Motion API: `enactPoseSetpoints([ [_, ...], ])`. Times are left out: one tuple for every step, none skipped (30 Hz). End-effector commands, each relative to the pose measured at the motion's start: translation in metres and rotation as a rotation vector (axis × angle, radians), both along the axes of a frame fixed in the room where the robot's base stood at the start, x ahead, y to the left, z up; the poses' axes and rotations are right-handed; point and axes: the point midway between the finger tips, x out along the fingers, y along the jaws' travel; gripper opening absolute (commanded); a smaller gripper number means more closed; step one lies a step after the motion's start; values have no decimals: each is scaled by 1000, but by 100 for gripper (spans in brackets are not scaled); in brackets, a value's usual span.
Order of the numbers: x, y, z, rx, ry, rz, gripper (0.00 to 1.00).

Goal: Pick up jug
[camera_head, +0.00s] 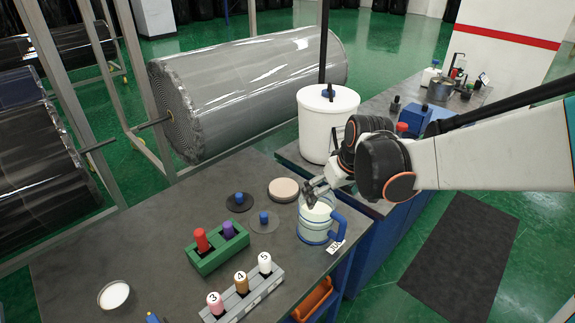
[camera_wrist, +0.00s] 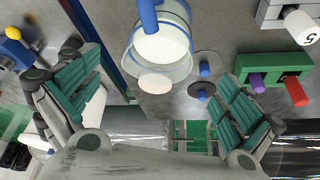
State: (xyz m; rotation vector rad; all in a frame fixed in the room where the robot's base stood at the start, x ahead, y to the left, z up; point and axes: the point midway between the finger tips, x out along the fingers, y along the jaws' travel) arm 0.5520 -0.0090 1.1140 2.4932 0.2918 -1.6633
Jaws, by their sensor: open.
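The jug (camera_head: 315,222) is pale with blue bands and a blue handle on its right side, and it stands upright near the right edge of the grey table (camera_head: 130,245). In the wrist view the jug (camera_wrist: 163,40) shows at the top middle, with white contents or a white inner surface visible. My gripper (camera_head: 318,190) is above the jug's rim in the head view. In the wrist view my gripper (camera_wrist: 165,98) has its two green-padded fingers spread wide, with the jug between and beyond them. The gripper is open and holds nothing. Whether a finger touches the rim cannot be told.
A green block (camera_head: 218,247) with red and purple pegs and a grey rack (camera_head: 243,295) of numbered pegs stand left of the jug. A white bucket (camera_head: 328,120) stands behind. A white bowl (camera_head: 114,295) is front left.

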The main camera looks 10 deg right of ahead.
Motion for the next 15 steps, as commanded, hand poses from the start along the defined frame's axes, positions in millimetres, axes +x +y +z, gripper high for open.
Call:
enactPoseSetpoints([
  [3, 0, -4, 0, 2, 1, 100],
  [4, 0, -7, 1, 2, 3, 100],
  [6, 1, -12, 0, 2, 4, 100],
  [8, 1, -17, 0, 3, 4, 100],
  [10, 2, -22, 0, 2, 4, 100],
  [13, 3, -29, 0, 2, 4, 100],
  [14, 3, -35, 0, 2, 4, 100],
  [17, 4, -40, 0, 2, 4, 100],
  [20, 5, -47, 0, 2, 4, 100],
  [21, 5, -52, 1, 2, 3, 100],
  [24, 6, -56, 1, 2, 3, 100],
  [26, 6, -62, 1, 1, 3, 100],
  [27, 7, -66, 1, 1, 3, 100],
  [29, 7, -69, 1, 1, 3, 100],
  [30, 7, -73, 1, 1, 3, 100],
])
